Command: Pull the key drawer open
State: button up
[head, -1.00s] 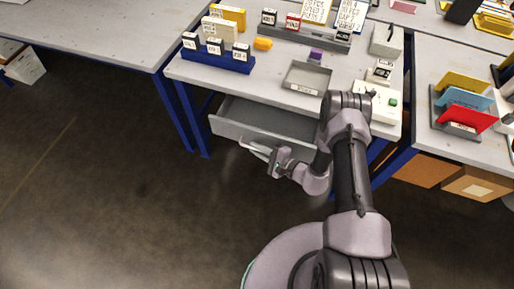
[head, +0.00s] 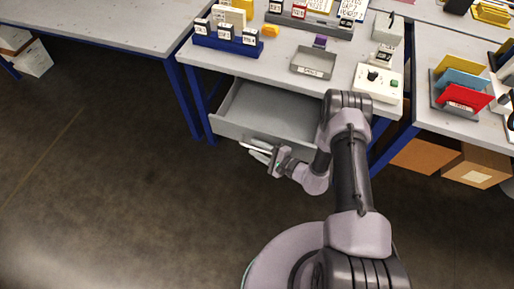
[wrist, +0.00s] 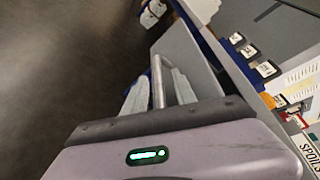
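The drawer (head: 250,132) under the middle table stands well out, and its grey inside looks empty in the head view. Its front panel also shows in the wrist view (wrist: 190,55). A pale bar handle (head: 250,147) runs along the front. My gripper (head: 264,152) is at this handle, in front of the drawer. In the wrist view the handle (wrist: 157,75) lies between my two pale fingers (wrist: 158,90), which appear closed around it. My arm hides the drawer's right end.
The middle table (head: 270,65) carries a blue rack (head: 228,42), a grey tray (head: 314,63) and a white control box (head: 378,82). Cardboard boxes (head: 425,152) stand under the right table. The floor to the left is clear.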

dwell(0.3)
jog(key=p+v, duration=0.4)
jog(key=v, duration=1.3)
jog(key=shift+s, duration=0.15)
jog(key=shift+d, duration=0.15)
jog(key=w+a+r+n+g, duration=0.15)
jog(key=r+n+g, duration=0.25)
jog(key=r, duration=0.8)
jog(key=a+r+n+g, duration=0.3)
jog(key=r+g, duration=0.2)
jog(key=r, duration=0.6)
jog(key=s+r+n+t+h, duration=0.1)
jog(key=s+r+h, duration=0.4)
jog(key=r, duration=0.5)
jog(key=s+d+r+n+t+h, duration=0.1)
jog(key=s+r+t+h, duration=0.3)
jog(key=s+r, duration=0.5)
jog(key=shift+s+r+n+h, duration=0.15)
jog(key=shift+r+n+h, duration=0.25)
jog(key=shift+r+h, duration=0.2)
